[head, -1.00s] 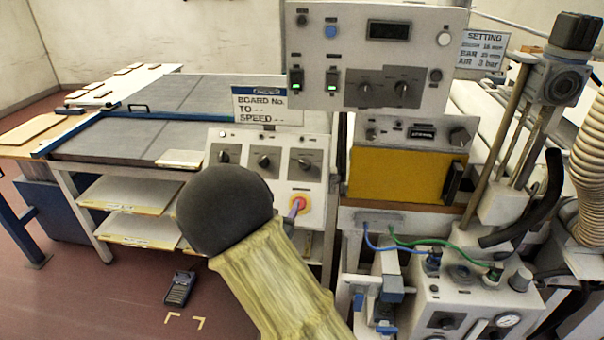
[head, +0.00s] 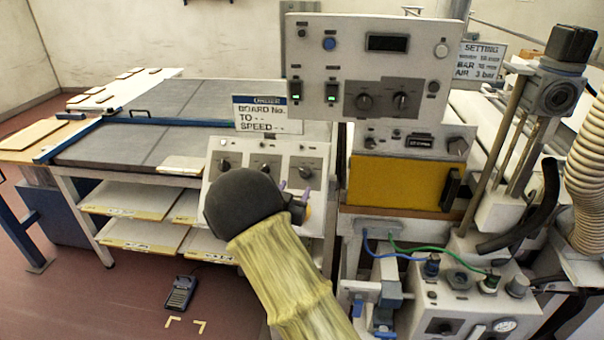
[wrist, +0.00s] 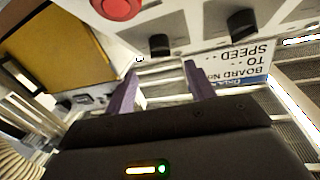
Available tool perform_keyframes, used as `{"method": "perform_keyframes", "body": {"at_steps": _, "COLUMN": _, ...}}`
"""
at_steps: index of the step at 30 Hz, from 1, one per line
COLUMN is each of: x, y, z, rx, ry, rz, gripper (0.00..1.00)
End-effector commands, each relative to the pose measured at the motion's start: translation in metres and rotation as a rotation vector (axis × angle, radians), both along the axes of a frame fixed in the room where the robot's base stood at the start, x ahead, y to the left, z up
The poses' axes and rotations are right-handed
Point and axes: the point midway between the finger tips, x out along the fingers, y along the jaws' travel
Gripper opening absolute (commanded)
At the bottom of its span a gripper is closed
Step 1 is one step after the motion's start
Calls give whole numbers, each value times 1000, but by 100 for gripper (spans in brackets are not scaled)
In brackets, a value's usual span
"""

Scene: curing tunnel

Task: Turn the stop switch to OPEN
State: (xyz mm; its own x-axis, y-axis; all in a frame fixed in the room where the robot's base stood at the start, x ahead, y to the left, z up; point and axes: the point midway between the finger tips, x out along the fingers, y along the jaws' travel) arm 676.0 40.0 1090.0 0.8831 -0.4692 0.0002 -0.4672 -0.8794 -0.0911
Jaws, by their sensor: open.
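The small sloped white panel (head: 215,190) carries three black rotary knobs in a row: left (head: 224,164), middle (head: 264,167) and right (head: 306,172). I cannot read their labels, so I cannot tell which is the stop switch. My gripper (head: 295,191) is open and empty, its purple fingers just below the right knob. In the wrist view, which shows the panel upside down, the fingers (wrist: 161,90) are apart and not around anything. The right knob (wrist: 159,45) lies beyond the gap, and the middle knob (wrist: 242,25) is farther right.
A red button (wrist: 118,6) sits on the panel close to the fingers; my wrist mostly hides it in the head view. The board sign (head: 260,113) stands above the panel. A taller control box (head: 420,25) and yellow-fronted unit (head: 395,183) are at the right.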

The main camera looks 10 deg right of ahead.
Motion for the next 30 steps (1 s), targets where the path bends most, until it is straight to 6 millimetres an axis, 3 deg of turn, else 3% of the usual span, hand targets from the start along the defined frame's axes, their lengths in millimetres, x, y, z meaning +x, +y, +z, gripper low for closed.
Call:
{"method": "perform_keyframes", "body": {"at_steps": 12, "x": 61, "y": -32, "z": 2, "rx": -1, "ry": 0, "rz": 0, "gripper": 55}}
{"method": "perform_keyframes", "body": {"at_steps": 24, "x": 70, "y": -37, "z": 0, "rx": -1, "ry": 0, "rz": 1, "gripper": 55}}
{"method": "perform_keyframes", "body": {"at_steps": 25, "x": 70, "y": -37, "z": 0, "rx": -1, "ry": 0, "rz": 1, "gripper": 53}}
{"method": "perform_keyframes", "body": {"at_steps": 30, "x": 70, "y": -36, "z": 0, "rx": 0, "ry": 0, "rz": 1, "gripper": 19}}
